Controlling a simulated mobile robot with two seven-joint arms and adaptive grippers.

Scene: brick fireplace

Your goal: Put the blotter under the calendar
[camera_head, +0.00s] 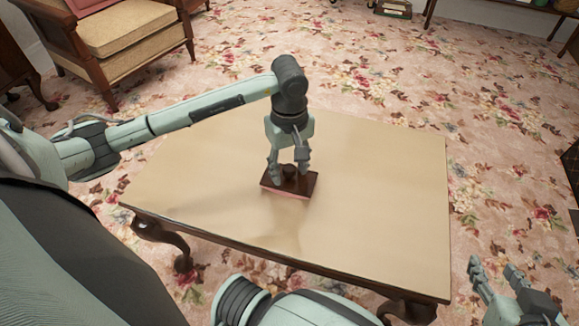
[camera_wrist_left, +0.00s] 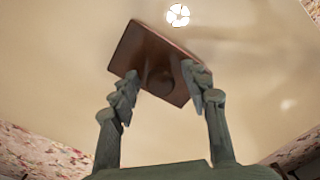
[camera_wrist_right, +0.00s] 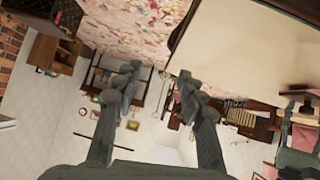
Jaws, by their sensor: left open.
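The blotter (camera_head: 289,189) is a dark reddish-brown board with a round knob on top, lying near the middle of the table. My left gripper (camera_head: 288,178) points down over it, with its fingers apart on either side of the knob. In the left wrist view the blotter (camera_wrist_left: 150,58) lies beyond and between the open fingertips (camera_wrist_left: 160,85); I cannot tell whether they touch it. My right gripper (camera_head: 496,268) is open and empty, off the table's near right corner; its spread fingers (camera_wrist_right: 158,85) also show in the right wrist view. I cannot make out a calendar in any view.
The wooden table (camera_head: 385,200) has a pale top, clear around the blotter. A white lobed round spot (camera_wrist_left: 178,15), perhaps a reflection, shows beyond the blotter. A cushioned armchair (camera_head: 125,30) stands at the back left, on a floral carpet (camera_head: 400,70).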

